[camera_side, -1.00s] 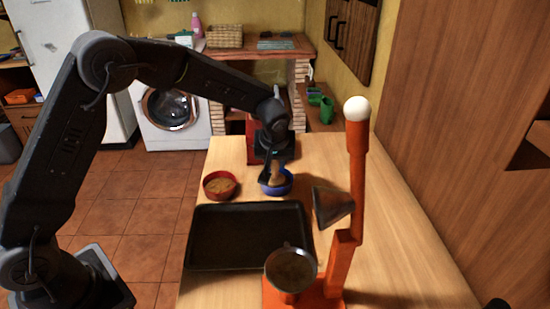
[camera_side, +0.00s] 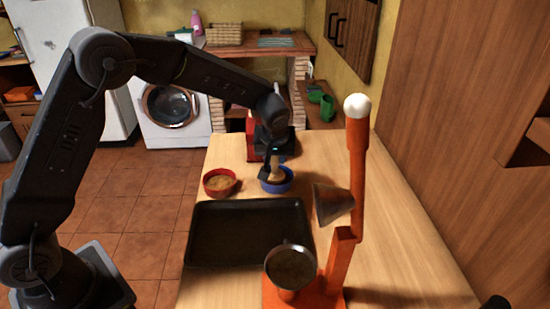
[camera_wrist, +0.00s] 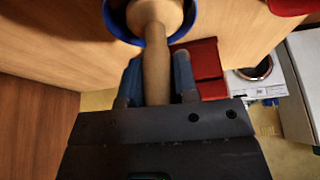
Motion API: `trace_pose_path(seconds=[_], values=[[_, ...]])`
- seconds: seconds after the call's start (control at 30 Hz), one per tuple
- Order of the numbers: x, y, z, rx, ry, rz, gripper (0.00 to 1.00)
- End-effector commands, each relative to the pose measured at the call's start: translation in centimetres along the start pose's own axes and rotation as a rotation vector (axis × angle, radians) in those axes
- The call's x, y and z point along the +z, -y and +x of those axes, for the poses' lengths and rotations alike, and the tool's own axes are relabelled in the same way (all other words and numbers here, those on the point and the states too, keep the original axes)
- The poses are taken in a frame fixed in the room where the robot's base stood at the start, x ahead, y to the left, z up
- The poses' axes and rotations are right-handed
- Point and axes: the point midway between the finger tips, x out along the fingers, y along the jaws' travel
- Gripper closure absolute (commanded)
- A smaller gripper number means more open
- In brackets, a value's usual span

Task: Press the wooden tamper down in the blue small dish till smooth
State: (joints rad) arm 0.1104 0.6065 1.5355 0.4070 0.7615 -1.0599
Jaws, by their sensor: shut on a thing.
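The blue small dish (camera_side: 277,184) stands on the wooden counter behind the dark tray, and its rim shows at the top of the wrist view (camera_wrist: 113,24). The wooden tamper (camera_side: 276,174) stands with its wide end down in the dish; its handle (camera_wrist: 156,70) runs between my fingers in the wrist view. My gripper (camera_wrist: 157,80) is shut on the handle, and it is above the dish in the side view (camera_side: 272,162). The tamper's head hides most of the dish's inside, so I cannot tell the surface of what lies there.
A red bowl (camera_side: 219,193) with brown contents stands left of the dish. The dark tray (camera_side: 190,232) lies in front. An orange stand (camera_side: 357,190) with a metal cone (camera_side: 331,204) and a metal cup (camera_side: 290,285) rises at right.

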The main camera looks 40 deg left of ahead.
Motion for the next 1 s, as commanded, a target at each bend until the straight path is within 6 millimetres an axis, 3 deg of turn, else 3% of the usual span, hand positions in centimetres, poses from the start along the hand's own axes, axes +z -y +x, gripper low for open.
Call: trace_pose_path(seconds=[0.63,1.0], values=[[0.8,0.0,1.9,0.0,-0.001,0.001,1.0],[0.3,0.0,0.8,0.001,-0.002,-0.001,1.0]])
